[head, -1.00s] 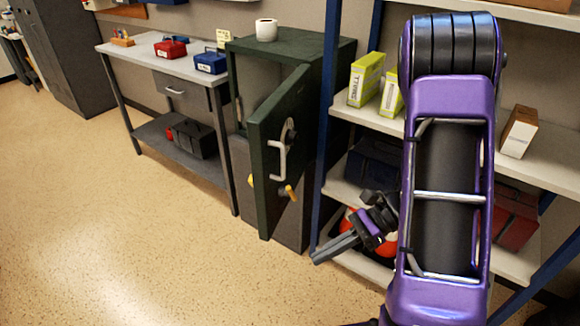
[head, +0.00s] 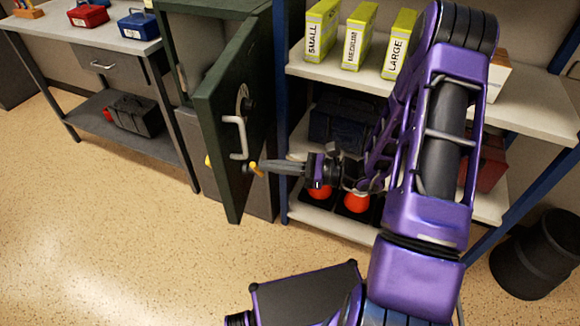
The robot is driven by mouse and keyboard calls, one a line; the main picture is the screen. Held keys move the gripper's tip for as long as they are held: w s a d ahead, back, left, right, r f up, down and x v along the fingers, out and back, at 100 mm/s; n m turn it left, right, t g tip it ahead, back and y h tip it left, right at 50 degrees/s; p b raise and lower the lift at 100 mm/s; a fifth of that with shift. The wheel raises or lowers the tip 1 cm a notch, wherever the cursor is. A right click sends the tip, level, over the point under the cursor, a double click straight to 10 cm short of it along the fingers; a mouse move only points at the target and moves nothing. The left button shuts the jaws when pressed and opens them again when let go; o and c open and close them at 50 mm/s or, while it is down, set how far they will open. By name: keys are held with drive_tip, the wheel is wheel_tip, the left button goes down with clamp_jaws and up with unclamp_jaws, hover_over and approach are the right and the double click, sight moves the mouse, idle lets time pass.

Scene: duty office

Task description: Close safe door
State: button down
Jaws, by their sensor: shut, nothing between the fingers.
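The dark green safe door (head: 215,125) stands open, swung out toward me from the safe (head: 172,50). My gripper (head: 262,167) is shut and empty.
A shelf unit (head: 530,114) with green boxes (head: 357,36) and orange-red items stands right of the safe, close behind my arm. A workbench (head: 95,37) with a red toolbox (head: 88,13) is at left. A black bin (head: 540,255) stands at right. The floor in front is open.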

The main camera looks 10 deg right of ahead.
sight(232, 162)
drive_tip(key=x, duration=0.6)
drive_tip(key=shift+w+a, duration=0.15)
drive_tip(key=shift+a, duration=0.1)
drive_tip(key=shift+a, duration=0.15)
